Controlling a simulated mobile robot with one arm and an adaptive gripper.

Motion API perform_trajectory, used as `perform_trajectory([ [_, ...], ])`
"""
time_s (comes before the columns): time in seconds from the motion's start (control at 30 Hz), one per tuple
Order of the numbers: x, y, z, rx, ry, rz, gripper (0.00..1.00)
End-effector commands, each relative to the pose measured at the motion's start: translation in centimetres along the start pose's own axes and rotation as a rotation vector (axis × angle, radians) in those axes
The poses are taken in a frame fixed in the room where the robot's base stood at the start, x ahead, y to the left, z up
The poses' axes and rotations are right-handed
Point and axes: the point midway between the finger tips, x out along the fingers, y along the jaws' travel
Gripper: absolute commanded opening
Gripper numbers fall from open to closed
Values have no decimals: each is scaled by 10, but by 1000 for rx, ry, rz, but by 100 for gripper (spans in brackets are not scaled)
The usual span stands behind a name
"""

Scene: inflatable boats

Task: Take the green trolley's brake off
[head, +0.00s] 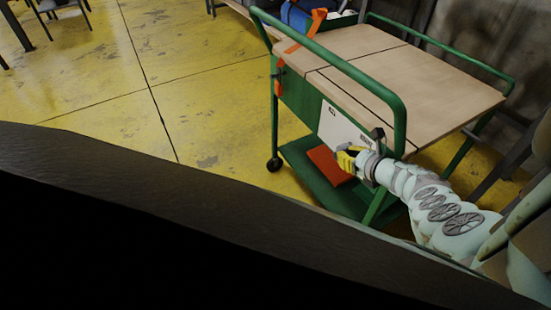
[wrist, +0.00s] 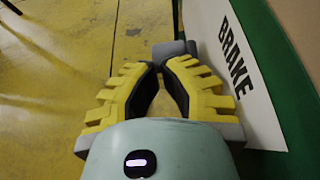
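The green trolley (head: 393,95) stands at the right in the head view, with a wooden top and green tube handles. A white plate (head: 340,127) is on its near side; in the wrist view the plate (wrist: 232,60) reads BRAKE. My gripper (head: 345,158), with yellow ribbed fingers, is beside this plate. In the wrist view my gripper (wrist: 158,67) has its fingertips almost together, with nothing clearly held between them. A grey block (wrist: 174,49) shows just beyond the tips, left of the plate. I cannot tell whether it touches them or is the brake's lever.
The trolley's lower shelf holds an orange-red flat item (head: 330,165). An orange clamp-like piece (head: 305,28) and a blue item (head: 295,15) are at the trolley's far end. A black castor (head: 274,164) rests on the floor. The yellow floor (head: 195,75) to the left is largely clear.

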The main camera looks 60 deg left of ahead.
Motion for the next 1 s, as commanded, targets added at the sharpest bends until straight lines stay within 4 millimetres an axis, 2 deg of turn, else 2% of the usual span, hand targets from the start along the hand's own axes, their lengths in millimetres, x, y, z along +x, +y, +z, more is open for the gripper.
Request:
perform_trajectory([
  [0.3,4,-1,9,1,1,-2,0],
  [1.0,6,0,10,0,0,0,0],
])
